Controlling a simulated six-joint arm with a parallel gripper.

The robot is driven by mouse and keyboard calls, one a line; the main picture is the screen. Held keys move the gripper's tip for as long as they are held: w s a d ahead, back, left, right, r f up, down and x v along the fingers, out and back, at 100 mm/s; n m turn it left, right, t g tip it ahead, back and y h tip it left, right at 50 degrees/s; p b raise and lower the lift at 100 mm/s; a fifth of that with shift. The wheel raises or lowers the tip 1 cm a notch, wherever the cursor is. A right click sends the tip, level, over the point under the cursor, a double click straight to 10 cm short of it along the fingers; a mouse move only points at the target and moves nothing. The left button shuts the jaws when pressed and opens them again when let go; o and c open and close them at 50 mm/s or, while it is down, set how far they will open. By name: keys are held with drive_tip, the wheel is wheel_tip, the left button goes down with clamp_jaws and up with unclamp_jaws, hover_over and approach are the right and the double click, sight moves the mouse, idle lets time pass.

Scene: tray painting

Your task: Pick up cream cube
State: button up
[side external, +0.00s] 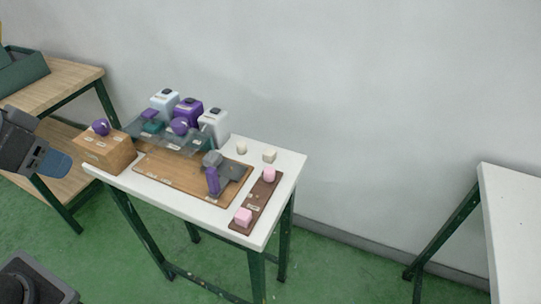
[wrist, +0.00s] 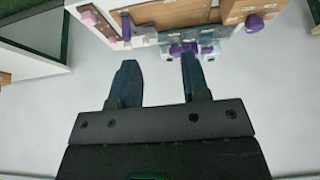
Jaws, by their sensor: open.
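A cream cube (side external: 270,155) sits on the white table (side external: 285,172) near its back right corner in the side external view. A smaller cream piece (side external: 241,148), rounder in look, stands just left of it. I cannot make out the cream cube in the wrist view. My gripper (side external: 56,164) is at the left edge of the side external view, off the table's left side and far from the cube. In the wrist view its two dark blue fingers (wrist: 158,64) are apart with nothing between them.
A brown strip (side external: 261,200) carries a pink cube (side external: 243,217) and another pink piece (side external: 269,175). A wooden box with a purple ball (side external: 101,127), several bottles (side external: 187,110) and a wooden board (side external: 170,174) with a grey-purple tool (side external: 213,178) crowd the table's left and middle.

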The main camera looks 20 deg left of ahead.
drive_tip(key=o, duration=0.3)
drive_tip(key=shift+o, duration=0.2)
drive_tip(key=m+g, duration=0.1)
hover_over(267, 154)
drive_tip(key=s, duration=0.3)
drive_tip(key=f, duration=1.9)
drive_tip(key=shift+w+a+f, duration=0.1)
drive_tip(key=shift+a+f, duration=0.05)
drive_tip(key=shift+a, duration=0.15)
drive_tip(key=shift+d+x, duration=0.2)
drive_tip(key=shift+x, duration=1.3)
drive_tip(key=shift+d+x, duration=0.15)
drive_tip(key=shift+x, duration=1.3)
